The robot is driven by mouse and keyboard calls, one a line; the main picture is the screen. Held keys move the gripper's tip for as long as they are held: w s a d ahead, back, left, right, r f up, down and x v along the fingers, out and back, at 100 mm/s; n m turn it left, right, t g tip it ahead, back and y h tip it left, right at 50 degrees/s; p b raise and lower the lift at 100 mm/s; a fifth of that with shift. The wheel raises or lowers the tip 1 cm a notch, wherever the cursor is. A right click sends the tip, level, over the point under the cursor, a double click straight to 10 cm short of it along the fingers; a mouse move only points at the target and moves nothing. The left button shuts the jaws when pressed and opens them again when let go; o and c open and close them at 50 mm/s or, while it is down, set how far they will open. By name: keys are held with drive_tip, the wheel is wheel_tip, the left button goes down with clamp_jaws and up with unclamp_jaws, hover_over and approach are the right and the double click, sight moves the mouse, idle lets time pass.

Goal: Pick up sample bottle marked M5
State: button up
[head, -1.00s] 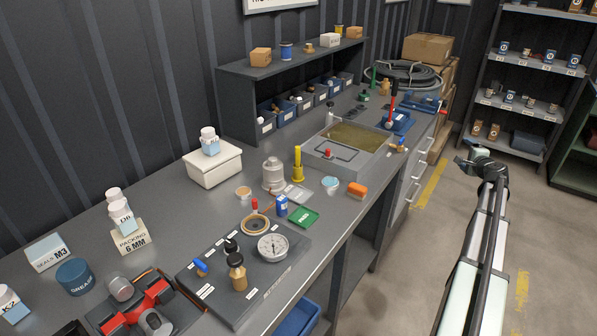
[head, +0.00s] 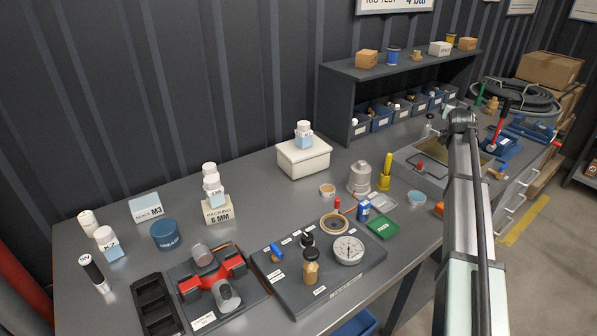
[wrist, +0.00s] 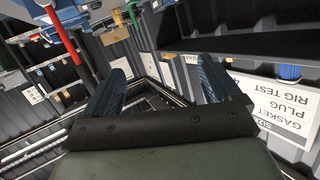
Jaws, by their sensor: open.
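I cannot read M5 on any bottle. One white-capped bottle with a pale blue label (head: 304,135) stands on a white lidded box (head: 304,158); its mark is not legible. Two white-capped bottles overlap at the box marked packing 6 mm; the front one (head: 213,188) has a blue label. Another blue-labelled white bottle (head: 107,241) stands at the left, with a white bottle (head: 88,223) behind it. My gripper (wrist: 160,85) is open and empty, its two dark blue fingers wide apart in the wrist view. In the head view it is over the far right of the bench, away from these bottles.
A gauge board (head: 318,276) and red clamp tray fill the front. A shelf (head: 400,70) with bins stands behind. Bare bench lies around the white box.

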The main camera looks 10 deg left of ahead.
drive_tip(key=w+a+r+n+t+y, duration=0.1)
drive_tip(key=a+r+n, duration=0.35)
drive_tip(key=a, duration=0.75)
drive_tip(key=w+a+r+n+t, duration=0.1)
drive_tip(key=a+r+n, duration=0.35)
drive_tip(key=a, duration=0.75)
drive_tip(key=a+r+n+t+y, duration=0.1)
drive_tip(key=a+r+n+t, duration=0.1)
drive_tip(key=a+r, duration=0.75)
drive_tip(key=s+a+f+n+g, duration=0.1)
drive_tip(key=a+f+g, duration=0.1)
drive_tip(key=a+f, duration=0.3)
drive_tip(key=a+f+g, duration=0.2)
drive_tip(key=a+f, duration=0.2)
drive_tip(key=a, duration=0.4)
drive_tip(key=n+g+y, duration=0.2)
drive_tip(key=n+g, duration=1)
drive_tip(key=g, duration=0.3)
hover_over(209, 165)
wheel_tip(209, 165, down, 12)
drive_tip(key=f, duration=0.7)
drive_tip(key=shift+s+a+f, duration=0.15)
drive_tip(key=shift+a+f, duration=0.05)
drive_tip(key=shift+a, duration=0.15)
drive_tip(key=shift+d+f, duration=0.25)
drive_tip(key=shift+f, duration=1.1)
drive_tip(key=shift+d+f, duration=0.2)
drive_tip(key=shift+f, duration=1.1)
